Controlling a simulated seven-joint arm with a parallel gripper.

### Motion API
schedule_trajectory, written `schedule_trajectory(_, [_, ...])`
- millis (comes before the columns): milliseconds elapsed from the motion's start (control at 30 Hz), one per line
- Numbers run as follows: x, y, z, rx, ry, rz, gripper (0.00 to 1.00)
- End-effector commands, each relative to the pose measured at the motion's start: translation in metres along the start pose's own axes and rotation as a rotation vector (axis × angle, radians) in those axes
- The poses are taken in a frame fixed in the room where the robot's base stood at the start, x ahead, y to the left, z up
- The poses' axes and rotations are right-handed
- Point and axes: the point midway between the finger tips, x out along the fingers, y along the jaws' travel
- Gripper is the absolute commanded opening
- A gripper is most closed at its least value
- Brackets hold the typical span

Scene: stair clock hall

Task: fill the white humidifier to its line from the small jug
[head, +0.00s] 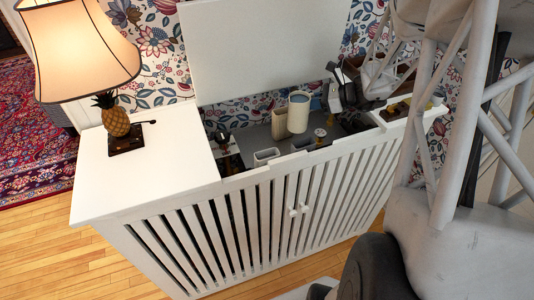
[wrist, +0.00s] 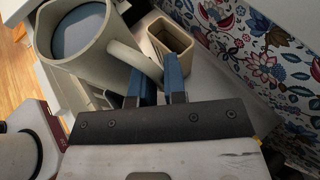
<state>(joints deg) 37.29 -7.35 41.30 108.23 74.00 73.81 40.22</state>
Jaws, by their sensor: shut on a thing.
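The small jug (wrist: 85,40) is pale, with a blue surface inside its mouth, in the wrist view. My gripper (wrist: 158,88) has its blue fingers shut on the jug's handle. In the head view the jug (head: 334,98) is small and partly hidden beside my dark gripper (head: 347,92), above the open white cabinet. I cannot tell for sure which container is the humidifier, and no fill line can be made out.
A cream cylinder (head: 299,111) and a cream rectangular container (head: 280,123) stand inside the cabinet. A beige open container (wrist: 171,42) is beyond the jug in the wrist view. The lid (head: 265,45) stands raised behind. A pineapple lamp (head: 115,118) stands on the left top.

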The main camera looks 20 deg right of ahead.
Motion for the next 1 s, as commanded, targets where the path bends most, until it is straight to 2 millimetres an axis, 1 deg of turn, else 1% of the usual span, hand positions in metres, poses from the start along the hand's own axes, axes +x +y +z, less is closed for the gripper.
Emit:
schedule_trajectory(200, [-0.0035, -0.0059, -0.0056, 0.000, -0.002, -0.001, 0.00])
schedule_trajectory(533, [-0.0037, -0.0066, -0.0062, 0.000, -0.002, -0.001, 0.00])
schedule_trajectory(767, [-0.0028, -0.0045, -0.0044, -0.027, 0.015, -0.010, 0.00])
schedule_trajectory(1000, [-0.0005, 0.0012, 0.0000, -0.106, 0.073, -0.043, 0.00])
